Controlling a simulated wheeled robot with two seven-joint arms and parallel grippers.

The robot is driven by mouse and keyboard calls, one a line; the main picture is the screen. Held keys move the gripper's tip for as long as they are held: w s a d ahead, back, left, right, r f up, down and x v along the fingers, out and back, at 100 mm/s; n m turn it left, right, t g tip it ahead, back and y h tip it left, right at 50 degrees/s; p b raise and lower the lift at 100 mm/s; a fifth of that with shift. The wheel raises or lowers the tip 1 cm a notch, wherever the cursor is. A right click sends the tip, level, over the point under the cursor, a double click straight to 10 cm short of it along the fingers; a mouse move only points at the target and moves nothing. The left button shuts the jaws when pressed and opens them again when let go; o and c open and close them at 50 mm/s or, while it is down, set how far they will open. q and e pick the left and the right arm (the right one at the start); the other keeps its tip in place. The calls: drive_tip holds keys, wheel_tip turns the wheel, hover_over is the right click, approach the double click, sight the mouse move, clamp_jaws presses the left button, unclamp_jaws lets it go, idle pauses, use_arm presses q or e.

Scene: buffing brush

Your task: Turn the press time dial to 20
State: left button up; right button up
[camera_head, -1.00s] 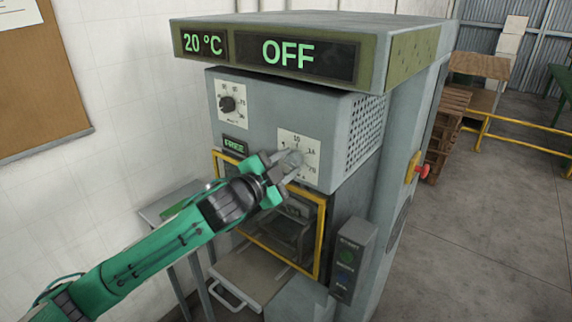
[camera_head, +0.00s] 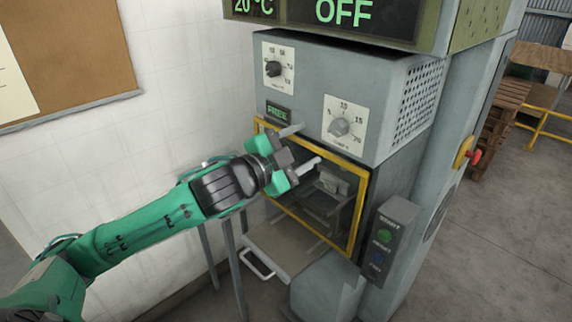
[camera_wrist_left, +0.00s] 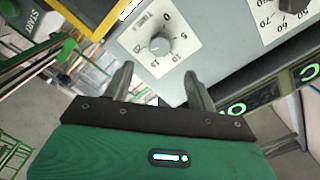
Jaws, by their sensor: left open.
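The press time dial (camera_head: 340,127) is a round grey knob on a white scale plate on the press front, marked 5 to 20 in the head view. In the left wrist view the dial (camera_wrist_left: 158,44) sits above the fingertips, its scale running 0 to 20. I cannot make out clearly where it points. My left gripper (camera_head: 301,148), green with grey fingers, is open and empty. It is to the left of and below the dial, apart from it. In the wrist view its two fingers (camera_wrist_left: 158,78) are spread below the knob. My right gripper is not in view.
Another dial (camera_head: 273,69) is at upper left, above a small green display (camera_head: 278,112). The large display (camera_head: 343,14) reads OFF. A yellow-framed window (camera_head: 357,212) lies below the time dial. A button box (camera_head: 391,240) and a red emergency knob (camera_head: 475,156) are to the right.

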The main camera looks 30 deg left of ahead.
use_arm(q)
drive_tip(key=b+v, duration=0.1)
drive_tip(key=v, duration=0.3)
drive_tip(key=shift+s, duration=0.2)
idle(0.3)
